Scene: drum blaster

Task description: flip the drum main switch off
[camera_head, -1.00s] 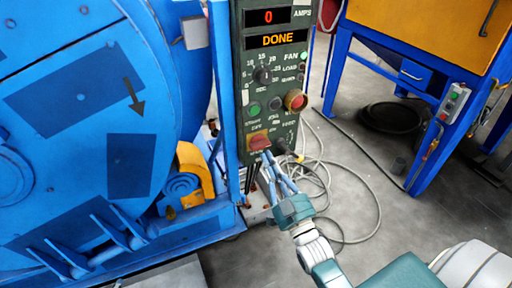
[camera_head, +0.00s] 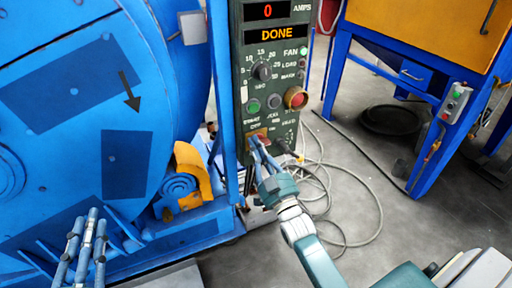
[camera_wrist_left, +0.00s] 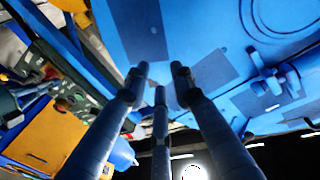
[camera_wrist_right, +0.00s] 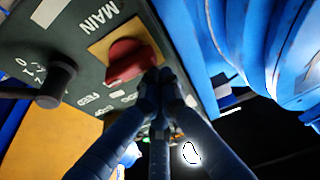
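The main switch is a red knob (camera_head: 262,132) on a yellow plate low on the green control panel (camera_head: 284,118). My right gripper (camera_head: 258,146) is at the knob, with its fingers partly covering it. In the right wrist view the red knob (camera_wrist_right: 130,62) sits under the MAIN label, and the closed-together fingertips (camera_wrist_right: 160,75) are at its lower right edge. I cannot tell whether they touch it. Nothing shows between these fingers. My left gripper (camera_head: 86,222) is in front of the blue drum (camera_head: 85,90), empty, its fingertips apart in the left wrist view (camera_wrist_left: 160,76).
A black knob (camera_wrist_right: 58,78) is beside the main switch. Round buttons and a larger red button (camera_head: 295,98) are higher on the panel, whose display (camera_head: 275,35) reads DONE. Loose cables (camera_head: 350,190) lie on the floor. A yellow cabinet on blue legs (camera_head: 430,30) stands at right.

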